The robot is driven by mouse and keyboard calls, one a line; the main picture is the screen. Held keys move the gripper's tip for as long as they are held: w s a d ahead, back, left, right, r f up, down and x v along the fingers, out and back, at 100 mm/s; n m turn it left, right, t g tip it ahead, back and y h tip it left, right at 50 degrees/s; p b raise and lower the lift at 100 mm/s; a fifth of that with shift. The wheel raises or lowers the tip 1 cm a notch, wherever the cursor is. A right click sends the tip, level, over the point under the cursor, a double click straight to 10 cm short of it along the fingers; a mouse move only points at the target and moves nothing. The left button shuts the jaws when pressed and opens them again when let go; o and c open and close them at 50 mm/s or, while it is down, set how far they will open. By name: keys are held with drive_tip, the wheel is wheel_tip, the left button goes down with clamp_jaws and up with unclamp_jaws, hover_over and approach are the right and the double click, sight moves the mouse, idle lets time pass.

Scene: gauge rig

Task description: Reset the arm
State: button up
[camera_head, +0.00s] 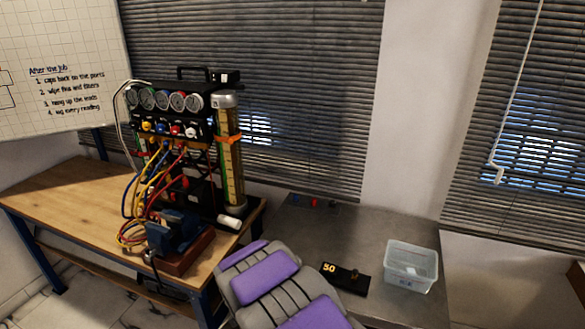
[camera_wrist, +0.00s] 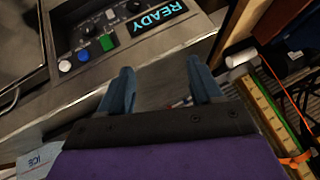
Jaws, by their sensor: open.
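My gripper (camera_wrist: 160,92) shows in the wrist view with its two blue-grey fingers apart and nothing between them. Beyond the fingertips is a grey metal panel with a lit display reading READY (camera_wrist: 158,20), which looks upside down there. In the head view my grey and purple arm rises from the bottom middle, and the gripper itself cannot be made out. The gauge rig (camera_head: 185,150) stands on the wooden bench, with several round dials, coloured knobs and hoses, and a tall clear column.
A blue vise (camera_head: 175,235) sits at the front of the wooden bench (camera_head: 60,205). On the grey counter (camera_head: 375,235) are a black block marked 50 (camera_head: 345,278) and a clear plastic bin (camera_head: 411,268). A whiteboard (camera_head: 60,60) hangs at left. The counter's middle is clear.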

drive_tip(key=s+d+r+n+g+y, duration=0.1)
drive_tip(key=s+d+r+n+g, duration=0.25)
drive_tip(key=s+d+r, duration=0.8)
drive_tip(key=s+d+r+g, duration=0.2)
drive_tip(key=s+d+r, duration=0.1)
drive_tip(key=s, duration=0.7)
drive_tip(key=s+d+r+n+g+h, duration=0.1)
drive_tip(key=s+d, duration=0.4)
drive_tip(key=s, duration=0.6)
drive_tip(key=s+d+r+g, duration=0.3)
drive_tip(key=s+r, duration=0.3)
drive_tip(key=s, duration=0.4)
drive_tip(key=shift+s+d+n+h, duration=0.3)
drive_tip(key=shift+s+d+n, duration=0.05)
drive_tip(key=shift+d, duration=0.5)
